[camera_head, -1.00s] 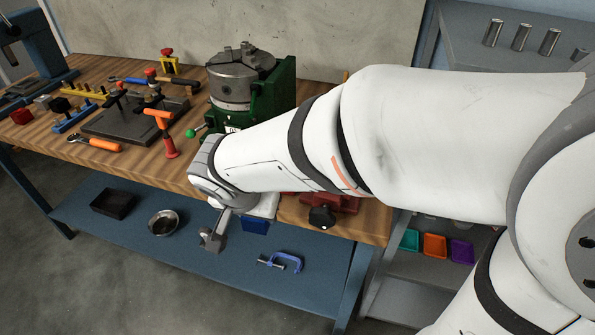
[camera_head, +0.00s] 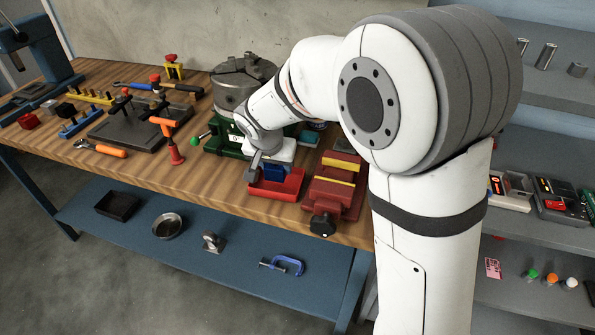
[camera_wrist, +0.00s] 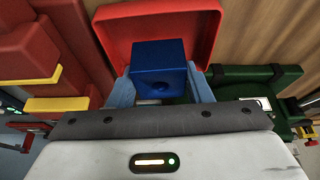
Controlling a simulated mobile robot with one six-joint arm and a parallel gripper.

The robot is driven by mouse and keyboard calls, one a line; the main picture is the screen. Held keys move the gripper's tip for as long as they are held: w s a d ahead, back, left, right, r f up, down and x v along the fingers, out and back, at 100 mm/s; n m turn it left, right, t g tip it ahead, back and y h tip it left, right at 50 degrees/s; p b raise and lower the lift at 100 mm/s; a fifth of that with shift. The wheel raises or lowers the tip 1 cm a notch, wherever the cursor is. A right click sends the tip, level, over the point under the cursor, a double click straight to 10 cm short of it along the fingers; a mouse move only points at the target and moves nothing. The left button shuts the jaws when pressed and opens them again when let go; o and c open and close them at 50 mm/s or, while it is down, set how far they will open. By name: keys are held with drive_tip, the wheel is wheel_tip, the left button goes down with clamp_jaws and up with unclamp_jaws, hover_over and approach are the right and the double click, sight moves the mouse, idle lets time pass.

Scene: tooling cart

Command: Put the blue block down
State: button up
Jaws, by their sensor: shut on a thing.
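The blue block (camera_wrist: 160,62) is between the two fingers of my gripper (camera_wrist: 161,88), which is shut on it. In the head view the blue block (camera_head: 275,174) shows just below my gripper (camera_head: 264,170), over the open red tray (camera_head: 288,193) on the workbench. In the wrist view the red tray (camera_wrist: 116,36) lies around the block. I cannot tell whether the block touches the tray floor. My gripper hides part of the tray's left side in the head view.
A red vise (camera_head: 322,195) with yellow strips stands close to the right of the tray. The green chuck base (camera_head: 228,143) is close behind to the left. A red-handled tool (camera_head: 175,152) stands farther left. The wooden bench's front edge is close by, with a blue shelf (camera_head: 190,258) below.

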sight(276, 175)
drive_tip(key=shift+f, duration=1.75)
drive_tip(key=shift+f, duration=0.2)
drive_tip(key=o, duration=1.1)
drive_tip(key=shift+r, duration=0.1)
